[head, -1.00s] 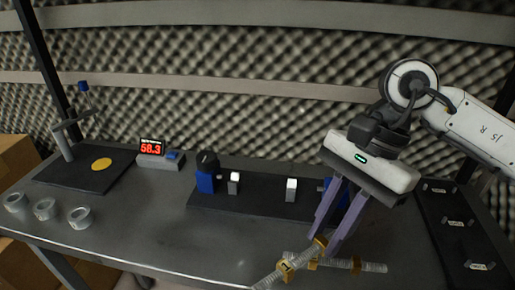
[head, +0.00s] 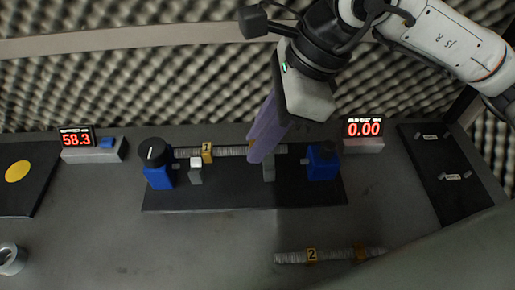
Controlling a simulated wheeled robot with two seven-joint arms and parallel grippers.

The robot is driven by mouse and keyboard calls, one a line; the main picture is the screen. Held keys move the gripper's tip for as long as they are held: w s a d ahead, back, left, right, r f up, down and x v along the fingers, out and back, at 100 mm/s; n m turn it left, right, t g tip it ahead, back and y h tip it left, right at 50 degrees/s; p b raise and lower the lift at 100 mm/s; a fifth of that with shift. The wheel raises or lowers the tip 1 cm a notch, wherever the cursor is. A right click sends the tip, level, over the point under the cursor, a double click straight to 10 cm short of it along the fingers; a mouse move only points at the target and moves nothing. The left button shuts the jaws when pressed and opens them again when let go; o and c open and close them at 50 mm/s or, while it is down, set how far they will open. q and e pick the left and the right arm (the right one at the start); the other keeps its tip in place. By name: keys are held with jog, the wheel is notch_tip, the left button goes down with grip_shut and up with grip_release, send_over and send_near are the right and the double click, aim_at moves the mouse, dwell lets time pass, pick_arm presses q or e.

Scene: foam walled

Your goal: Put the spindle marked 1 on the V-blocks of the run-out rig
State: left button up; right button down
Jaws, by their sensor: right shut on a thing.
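The spindle marked 1 (head: 230,151), a grey threaded rod with a yellow numbered collar, lies level over the run-out rig (head: 225,197). My right gripper (head: 263,156) is shut on it near its right end, with the fingers hiding part of it. The left V-block (head: 196,173) stands just in front of and below the rod; the right V-block (head: 268,172) is below my fingertips. I cannot tell whether the rod touches either block. The spindle marked 2 (head: 290,257) lies on the table in front. My left gripper is not in view.
Blue end units, left with a black knob (head: 157,172) and right (head: 322,164), flank the V-blocks. Displays read 58.3 (head: 77,139) and 0.00 (head: 364,129). A dark mat (head: 453,199) lies right. A roll (head: 10,258) sits at lower left.

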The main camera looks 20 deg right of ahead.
jog(key=shift+f, duration=1.95)
jog(key=c, duration=1.6)
grip_release()
jog(key=shift+o, duration=0.2)
jog(key=v, duration=1.2)
jog(key=shift+r, duration=0.1)
